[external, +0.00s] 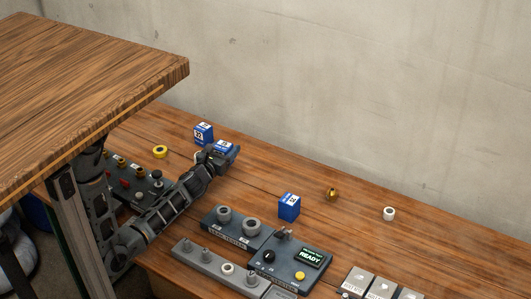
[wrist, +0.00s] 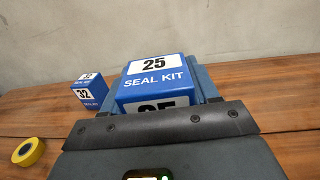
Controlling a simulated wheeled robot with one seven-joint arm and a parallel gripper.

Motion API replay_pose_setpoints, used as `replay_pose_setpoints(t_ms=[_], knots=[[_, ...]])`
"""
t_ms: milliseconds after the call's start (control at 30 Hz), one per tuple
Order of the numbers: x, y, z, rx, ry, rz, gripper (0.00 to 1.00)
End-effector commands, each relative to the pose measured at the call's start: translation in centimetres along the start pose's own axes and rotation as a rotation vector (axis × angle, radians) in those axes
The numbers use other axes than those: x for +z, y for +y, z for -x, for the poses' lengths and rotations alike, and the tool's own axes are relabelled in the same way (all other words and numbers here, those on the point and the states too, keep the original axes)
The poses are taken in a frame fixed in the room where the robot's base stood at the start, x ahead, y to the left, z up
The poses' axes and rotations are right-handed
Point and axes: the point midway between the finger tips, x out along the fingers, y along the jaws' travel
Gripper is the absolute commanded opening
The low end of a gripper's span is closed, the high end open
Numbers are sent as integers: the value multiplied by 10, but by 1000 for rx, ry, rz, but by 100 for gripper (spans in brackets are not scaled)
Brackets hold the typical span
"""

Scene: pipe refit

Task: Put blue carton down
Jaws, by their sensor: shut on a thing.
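My gripper (external: 217,158) is shut on a blue carton (external: 226,147) at the back of the bench, left of the middle. In the wrist view the held carton (wrist: 155,80) reads "25" and "SEAL KIT" and sits between the jaws. A second blue carton (external: 203,133), marked "32" in the wrist view (wrist: 91,95), stands on the bench just left of and beyond the held one. A third blue carton (external: 289,207) stands apart, right of my gripper. Whether the held carton's underside touches the bench is hidden.
A yellow tape roll (external: 160,152) lies left of my gripper. A grey tester (external: 238,228) and a box with a "READY" screen (external: 297,262) stand in front. A brass fitting (external: 332,194) and a white ring (external: 389,213) lie to the right. A raised wooden top (external: 90,70) overhangs the left.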

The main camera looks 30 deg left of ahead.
Motion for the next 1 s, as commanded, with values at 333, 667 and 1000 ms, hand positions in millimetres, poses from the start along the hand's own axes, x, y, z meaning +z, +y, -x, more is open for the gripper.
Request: replay_pose_setpoints(t_ms=[333, 667, 1000], knots=[[38, -81, -75, 148, -5, 1, 29], [33, -208, -75, 311, -3, 0, 29], [32, -333, -4, 471, -3, 2, 29]])
